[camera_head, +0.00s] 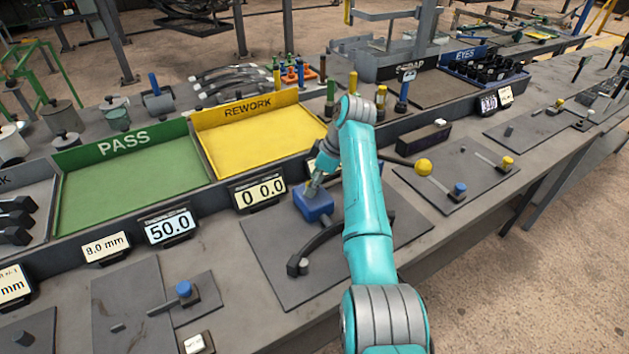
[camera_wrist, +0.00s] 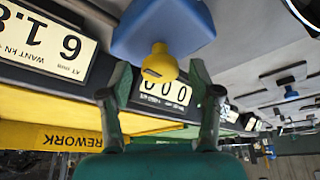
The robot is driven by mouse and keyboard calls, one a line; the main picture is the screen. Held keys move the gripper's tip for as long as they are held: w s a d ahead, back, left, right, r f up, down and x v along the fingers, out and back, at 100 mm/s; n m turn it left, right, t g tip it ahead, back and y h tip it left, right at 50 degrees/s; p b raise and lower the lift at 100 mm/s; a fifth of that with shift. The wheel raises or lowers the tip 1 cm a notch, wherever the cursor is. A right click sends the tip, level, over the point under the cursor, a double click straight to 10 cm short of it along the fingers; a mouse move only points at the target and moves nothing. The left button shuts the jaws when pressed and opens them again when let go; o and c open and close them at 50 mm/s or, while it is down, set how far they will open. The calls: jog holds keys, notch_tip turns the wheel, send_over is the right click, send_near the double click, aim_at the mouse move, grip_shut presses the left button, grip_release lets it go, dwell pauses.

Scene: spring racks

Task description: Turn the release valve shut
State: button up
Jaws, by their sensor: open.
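A blue block (camera_head: 314,202) stands on a dark plate at the bench's middle. In the wrist view the blue block (camera_wrist: 165,28) fills the top, and a small yellow knob (camera_wrist: 159,64) sticks out from it; this looks like the release valve. My gripper (camera_wrist: 160,72) is open, with one finger on each side of the knob. Gaps show between the knob and both fingers. In the head view my gripper (camera_head: 316,186) is beside the blue block, partly hidden by my arm. The knob is not clear in that view.
A black curved lever (camera_head: 330,238) lies across the plate in front of the block. A yellow ball (camera_head: 424,167) on a rod stands to the right. The displays (camera_head: 260,193) and the yellow REWORK tray (camera_head: 262,138) are close behind.

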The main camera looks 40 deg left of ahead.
jog(key=c, duration=1.1)
jog(key=m+t, duration=0.1)
jog(key=m, duration=0.1)
jog(key=m+t, duration=0.1)
jog(key=m, duration=0.1)
jog(key=shift+s+m, duration=0.2)
jog(key=shift+m, duration=0.2)
jog(key=m, duration=0.2)
jog(key=m+t, duration=0.1)
jog(key=m, duration=0.1)
jog(key=shift+m+t, duration=0.3)
jog(key=m, duration=0.2)
jog(key=m+t+h, duration=0.1)
jog(key=m, duration=0.1)
jog(key=shift+s+a+t, duration=0.1)
jog(key=shift+s+t, duration=0.05)
jog(key=shift+t, duration=0.15)
jog(key=shift+m+t+h, duration=0.3)
jog(key=shift+m+h, duration=0.4)
jog(key=shift+m, duration=1.5)
